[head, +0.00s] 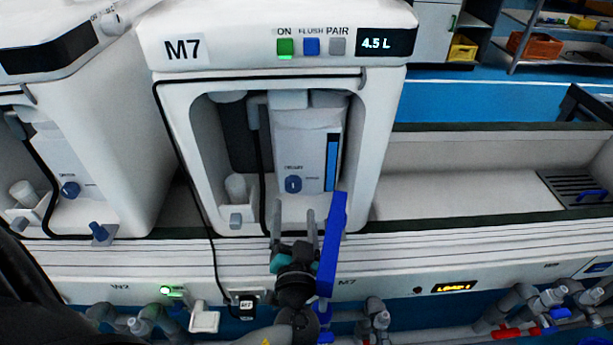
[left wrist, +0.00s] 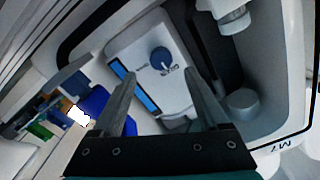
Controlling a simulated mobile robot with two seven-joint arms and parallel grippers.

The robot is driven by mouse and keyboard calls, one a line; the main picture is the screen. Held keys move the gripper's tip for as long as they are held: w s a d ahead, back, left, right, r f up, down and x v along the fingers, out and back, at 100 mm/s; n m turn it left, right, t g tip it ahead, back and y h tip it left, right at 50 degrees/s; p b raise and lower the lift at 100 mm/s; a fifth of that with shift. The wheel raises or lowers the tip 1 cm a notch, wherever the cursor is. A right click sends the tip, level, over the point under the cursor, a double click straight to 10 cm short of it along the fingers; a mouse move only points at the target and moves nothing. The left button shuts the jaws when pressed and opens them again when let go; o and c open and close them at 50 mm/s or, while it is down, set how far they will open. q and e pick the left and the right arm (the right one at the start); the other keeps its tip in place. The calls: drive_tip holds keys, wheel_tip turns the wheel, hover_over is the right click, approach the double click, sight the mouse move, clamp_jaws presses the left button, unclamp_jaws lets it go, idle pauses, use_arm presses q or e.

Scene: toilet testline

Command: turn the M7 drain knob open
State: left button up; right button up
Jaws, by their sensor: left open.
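The M7 unit (head: 185,49) stands in the middle of the head view. A round dark-blue knob (head: 293,184) sits on its inner grey-white panel, under a label too small to read. The knob also shows in the left wrist view (left wrist: 162,61), with a pale pointer mark on its face. My left gripper (head: 294,212) is open and empty, just in front of and below the knob. In the left wrist view its fingers (left wrist: 161,76) point at the panel, with the knob seen between and beyond the tips, apparently untouched. My right gripper is not in view.
A long blue bar (head: 333,235) stands close to the right of my left gripper; I cannot tell what it belongs to. The bay's side walls flank the panel. A black cable (head: 181,150) hangs at the left. Pipes (head: 375,318) run below the white ledge.

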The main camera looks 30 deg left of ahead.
sight(293, 188)
use_arm(q)
drive_tip(key=b+x, duration=0.1)
drive_tip(key=x, duration=0.5)
drive_tip(key=shift+a, duration=0.15)
drive_tip(key=shift+w+a, duration=0.3)
drive_tip(key=shift+w, duration=0.15)
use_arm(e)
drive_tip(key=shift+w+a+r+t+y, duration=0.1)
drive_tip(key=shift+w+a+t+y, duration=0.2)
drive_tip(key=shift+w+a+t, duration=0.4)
use_arm(q)
clamp_jaws()
